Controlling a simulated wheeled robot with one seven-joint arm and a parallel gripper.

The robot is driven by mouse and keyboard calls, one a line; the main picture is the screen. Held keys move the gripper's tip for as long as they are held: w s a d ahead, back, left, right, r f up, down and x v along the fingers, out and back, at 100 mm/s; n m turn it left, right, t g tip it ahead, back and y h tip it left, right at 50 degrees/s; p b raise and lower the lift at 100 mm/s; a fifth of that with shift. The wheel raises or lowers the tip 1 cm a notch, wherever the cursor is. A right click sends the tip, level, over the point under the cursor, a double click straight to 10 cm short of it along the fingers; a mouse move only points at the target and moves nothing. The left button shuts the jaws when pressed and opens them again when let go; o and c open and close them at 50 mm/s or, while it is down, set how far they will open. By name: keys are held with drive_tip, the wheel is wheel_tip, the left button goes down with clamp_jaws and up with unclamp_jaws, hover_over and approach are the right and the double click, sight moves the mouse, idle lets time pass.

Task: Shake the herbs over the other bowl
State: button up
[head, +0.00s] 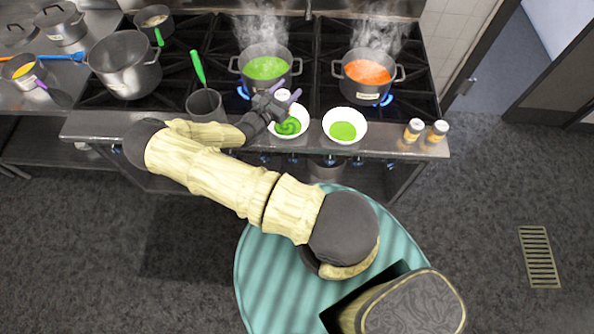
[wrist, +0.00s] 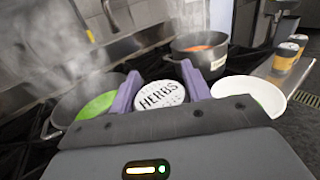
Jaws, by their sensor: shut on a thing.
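The herbs shaker (head: 282,95) is round with a white lid. In the wrist view the lid (wrist: 160,94) reads HERBS and sits between my two purple fingers. My gripper (head: 285,92) is shut on it, above the back of the left white bowl (head: 304,112). That bowl holds green soup with a darker green swirl, and my gripper partly covers it. The other white bowl (head: 363,125) stands just right, with plain green soup. It also shows in the wrist view (wrist: 275,102), right of my gripper. The shaker's lower body is hidden.
Steaming pots of green soup (head: 265,68) and orange soup (head: 366,72) stand on lit burners behind the bowls. Two shakers (head: 413,130) stand at the counter's right end. A dark container (head: 204,104) with a green-handled tool is left. The counter edge is narrow.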

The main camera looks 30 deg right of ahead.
drive_tip(key=shift+r, duration=0.25)
